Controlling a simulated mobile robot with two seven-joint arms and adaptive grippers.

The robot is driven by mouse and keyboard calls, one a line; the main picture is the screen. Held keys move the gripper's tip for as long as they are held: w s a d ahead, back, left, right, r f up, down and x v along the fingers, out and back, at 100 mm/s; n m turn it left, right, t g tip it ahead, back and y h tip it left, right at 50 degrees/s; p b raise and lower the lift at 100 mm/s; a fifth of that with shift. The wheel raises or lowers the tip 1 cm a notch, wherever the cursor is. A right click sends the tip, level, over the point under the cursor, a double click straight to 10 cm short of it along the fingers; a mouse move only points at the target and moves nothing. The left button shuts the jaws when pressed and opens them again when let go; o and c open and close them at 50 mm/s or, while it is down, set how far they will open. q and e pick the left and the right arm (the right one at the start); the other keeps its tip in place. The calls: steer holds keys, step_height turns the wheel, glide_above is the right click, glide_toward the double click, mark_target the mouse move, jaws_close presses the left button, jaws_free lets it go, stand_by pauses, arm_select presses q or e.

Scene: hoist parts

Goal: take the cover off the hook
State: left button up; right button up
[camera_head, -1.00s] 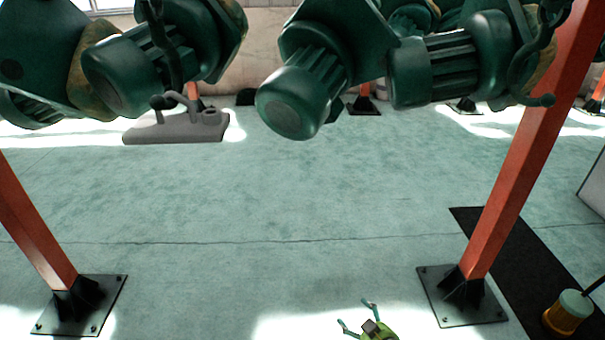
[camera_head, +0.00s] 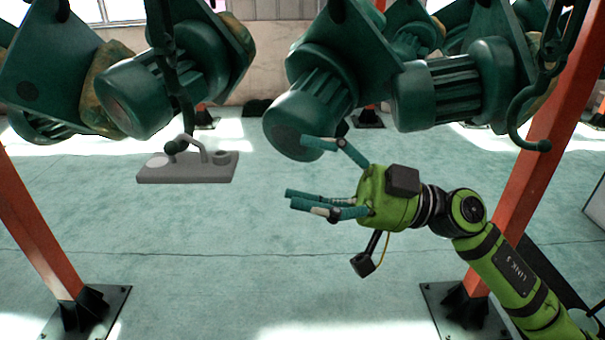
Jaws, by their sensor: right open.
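The grey cover (camera_head: 190,171), a flat plate with a curved handle and a round raised part, hangs at the left of the head view. Its handle is at the low end of a dark green hook (camera_head: 182,112), whose tip shows by the handle. Exactly how they touch is too small to tell. My right gripper (camera_head: 303,173) is open and empty in the middle, its fingers pointing left towards the cover. In the picture, a clear gap lies between its fingertips and the cover. My left gripper is not in view.
Green motors (camera_head: 310,110) hang across the top, one just behind or beside my upper finger in the picture. A second, empty hook (camera_head: 530,130) hangs at the right. Orange posts (camera_head: 38,225) stand on both sides. The floor between them is clear.

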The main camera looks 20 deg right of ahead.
mark_target(236, 167)
steer(key=p+x, duration=0.1)
steer(key=x, duration=0.2)
steer(key=p+x, duration=0.2)
steer(key=x, duration=0.1)
steer(key=p+x, duration=0.2)
steer(key=x, duration=0.1)
steer(key=shift+s+a+r, duration=0.2)
steer(key=shift+s+a, duration=0.05)
steer(key=shift+s, duration=0.1)
steer(key=shift+p+x, duration=0.35)
steer(key=shift+x, duration=0.65)
steer(key=shift+f, duration=0.15)
steer(key=shift+s, duration=0.1)
jaws_close()
